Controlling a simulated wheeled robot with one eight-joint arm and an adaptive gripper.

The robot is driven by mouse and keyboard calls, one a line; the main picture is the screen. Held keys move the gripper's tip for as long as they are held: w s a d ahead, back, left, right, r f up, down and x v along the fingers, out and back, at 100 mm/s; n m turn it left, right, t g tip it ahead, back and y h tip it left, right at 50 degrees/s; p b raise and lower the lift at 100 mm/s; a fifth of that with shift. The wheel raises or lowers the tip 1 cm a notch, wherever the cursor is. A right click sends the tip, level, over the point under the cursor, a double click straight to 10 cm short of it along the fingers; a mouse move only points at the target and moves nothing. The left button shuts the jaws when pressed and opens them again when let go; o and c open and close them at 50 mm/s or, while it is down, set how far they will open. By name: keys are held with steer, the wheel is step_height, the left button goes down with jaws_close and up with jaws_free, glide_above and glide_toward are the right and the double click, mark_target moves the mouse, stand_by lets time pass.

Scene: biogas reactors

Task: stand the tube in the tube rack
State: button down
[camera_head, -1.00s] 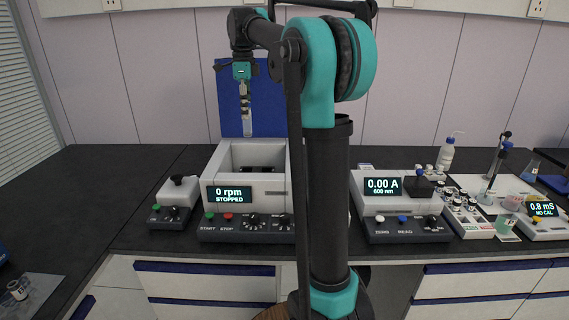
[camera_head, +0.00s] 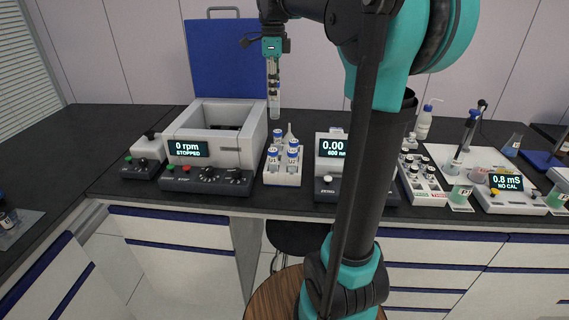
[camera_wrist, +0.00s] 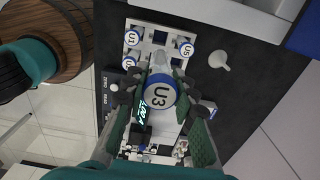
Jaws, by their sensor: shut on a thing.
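My gripper (camera_head: 273,70) is shut on a clear tube (camera_head: 275,108), which hangs upright below it. In the wrist view the tube's blue-rimmed cap (camera_wrist: 162,96), marked U3, sits between my fingers (camera_wrist: 158,88). The white tube rack (camera_head: 283,179) stands on the bench between the centrifuge and the photometer. It holds several blue-capped tubes, including U1 (camera_wrist: 132,38) and U5 (camera_wrist: 186,49), and dark empty square holes show among them. The held tube is above the rack's back side in the head view, clear of it.
The centrifuge (camera_head: 240,150) is left of the rack, lid (camera_head: 225,60) raised, display reading 0 rpm STOPPED. The photometer (camera_head: 330,170) is close on the right, partly behind my arm.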

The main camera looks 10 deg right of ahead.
mark_target(275, 112)
step_height(275, 112, down, 19)
steer(key=shift+f, duration=0.2)
stand_by(0.3)
steer(key=shift+f, duration=0.1)
steer(key=c, duration=1.5)
jaws_free()
step_height(275, 112, up, 12)
steer(key=shift+r, duration=0.15)
